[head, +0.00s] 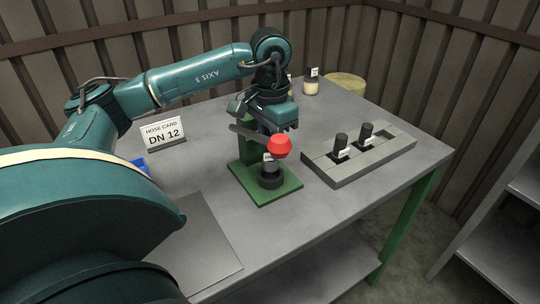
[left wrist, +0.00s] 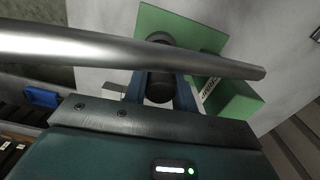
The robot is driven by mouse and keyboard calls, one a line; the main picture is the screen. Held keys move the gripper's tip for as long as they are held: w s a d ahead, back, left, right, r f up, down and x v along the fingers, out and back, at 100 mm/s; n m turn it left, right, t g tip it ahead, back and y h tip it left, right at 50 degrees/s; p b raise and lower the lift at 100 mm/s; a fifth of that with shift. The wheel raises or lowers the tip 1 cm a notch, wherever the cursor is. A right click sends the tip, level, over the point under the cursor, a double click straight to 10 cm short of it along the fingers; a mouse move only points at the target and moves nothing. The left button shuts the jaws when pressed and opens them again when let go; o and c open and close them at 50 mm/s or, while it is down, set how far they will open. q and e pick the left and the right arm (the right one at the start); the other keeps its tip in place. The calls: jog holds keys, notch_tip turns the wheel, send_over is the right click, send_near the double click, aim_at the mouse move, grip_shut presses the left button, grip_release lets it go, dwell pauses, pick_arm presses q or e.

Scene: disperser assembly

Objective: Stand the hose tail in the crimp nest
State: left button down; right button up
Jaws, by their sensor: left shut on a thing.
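My left gripper (head: 270,146) is at the green crimp press (head: 287,190), above its black round nest (head: 271,183). In the left wrist view the blue-grey fingers of this gripper (left wrist: 160,100) are shut on a black hose tail (left wrist: 160,86). The hose tail looks upright over the nest. A white tag shows beside it. The red lever knob (head: 279,146) partly hides the fingers and the tail's top. I cannot tell whether the tail's foot is seated in the nest or just above it. My right gripper is not in view.
The press's silver lever (left wrist: 120,50) crosses close in front of the left wrist camera. A grey rack (head: 349,177) at the right holds two black tagged tails (head: 341,143). A "DN 12" hose card (head: 163,134) stands at the left. A labelled jar (head: 311,85) stands at the back.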

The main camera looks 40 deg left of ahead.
pick_arm(q)
jog(key=shift+f, duration=1.75)
jog(key=shift+f, duration=0.15)
jog(key=c, duration=1.1)
grip_release()
jog(key=shift+c, duration=0.2)
notch_tip(320, 180, up, 12)
jog(key=shift+r+p, duration=0.2)
jog(key=shift+p, duration=0.45)
